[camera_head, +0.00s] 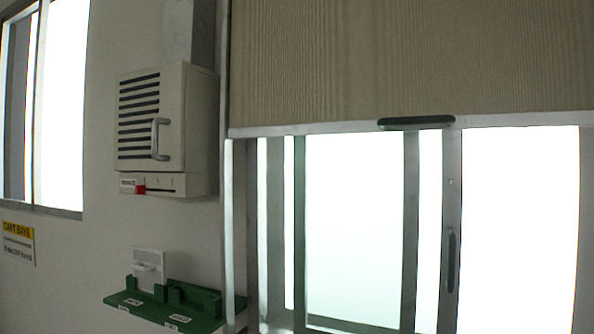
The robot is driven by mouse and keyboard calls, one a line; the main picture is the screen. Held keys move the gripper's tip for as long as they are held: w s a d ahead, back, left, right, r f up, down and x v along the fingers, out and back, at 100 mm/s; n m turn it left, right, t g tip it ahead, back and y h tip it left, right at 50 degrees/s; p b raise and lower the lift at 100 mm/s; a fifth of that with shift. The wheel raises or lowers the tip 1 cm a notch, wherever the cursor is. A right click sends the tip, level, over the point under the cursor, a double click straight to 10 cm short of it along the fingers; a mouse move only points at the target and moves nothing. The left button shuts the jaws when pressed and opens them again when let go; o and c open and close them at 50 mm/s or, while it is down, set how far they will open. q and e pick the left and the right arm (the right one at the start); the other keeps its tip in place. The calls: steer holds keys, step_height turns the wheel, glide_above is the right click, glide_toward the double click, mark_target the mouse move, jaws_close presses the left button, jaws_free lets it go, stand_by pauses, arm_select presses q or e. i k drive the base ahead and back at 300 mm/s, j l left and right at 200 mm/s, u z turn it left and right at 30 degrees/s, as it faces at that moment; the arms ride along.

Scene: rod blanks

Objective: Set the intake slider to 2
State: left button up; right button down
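The intake slider is on a strip along the bottom of a beige wall unit (191,120) with dark louvre slots. Its red knob (140,190) sits at the left end of a dark horizontal slot (160,191). A small label (128,183) is left of the knob, and faint marks lie above the slot, too small to read. Neither of my grippers is in view.
The unit has a grey vertical handle (156,139) on its front. Below it, a green tray (205,312) with labels juts from the wall near a white wall fitting (149,265). A window with a lowered beige blind (400,60) fills the right. A yellow-headed sign (18,243) hangs at left.

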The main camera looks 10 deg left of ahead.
mark_target(140, 189)
steer(key=u, duration=1.3)
